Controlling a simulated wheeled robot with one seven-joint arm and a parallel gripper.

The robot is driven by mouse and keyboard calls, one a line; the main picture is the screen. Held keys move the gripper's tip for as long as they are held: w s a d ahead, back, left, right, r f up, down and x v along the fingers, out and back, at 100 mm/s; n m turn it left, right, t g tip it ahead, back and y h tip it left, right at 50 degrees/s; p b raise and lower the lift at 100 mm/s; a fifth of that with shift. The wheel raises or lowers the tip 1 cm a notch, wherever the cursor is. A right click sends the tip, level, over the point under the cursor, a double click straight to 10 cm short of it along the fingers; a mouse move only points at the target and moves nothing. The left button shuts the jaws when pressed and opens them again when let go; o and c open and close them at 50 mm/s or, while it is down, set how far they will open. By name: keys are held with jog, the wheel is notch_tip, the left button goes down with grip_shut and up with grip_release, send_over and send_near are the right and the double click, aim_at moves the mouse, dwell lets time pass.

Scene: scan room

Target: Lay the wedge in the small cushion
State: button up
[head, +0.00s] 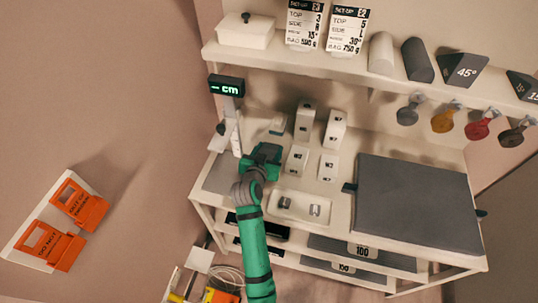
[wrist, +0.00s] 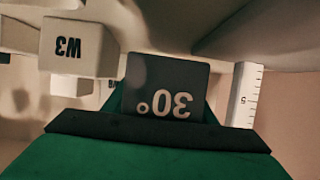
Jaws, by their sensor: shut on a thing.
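The wedge (wrist: 165,88) is a dark grey block marked 30°, its label upside down in the wrist view. My gripper (head: 262,158) is shut on it, over the left part of the bench in the head view. In that view the green gripper hides the wedge, and I cannot tell whether it touches the bench. No thing stands out clearly as the small cushion. A flat grey patch (head: 218,174) lies on the bench left of my gripper, but I cannot tell whether it is a cushion.
White blocks (head: 298,158) stand right of my gripper; one marked W3 (wrist: 78,46) shows close by. A white scale (wrist: 243,95) stands beside the wedge. A white tray (head: 276,208) holds two small things. A large dark pad (head: 420,205) covers the bench's right.

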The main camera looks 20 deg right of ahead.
aim_at(269, 155)
jog(key=shift+f, duration=1.5)
jog(key=shift+f, duration=0.15)
jog(key=o, duration=1.1)
jog(key=shift+c, duration=0.2)
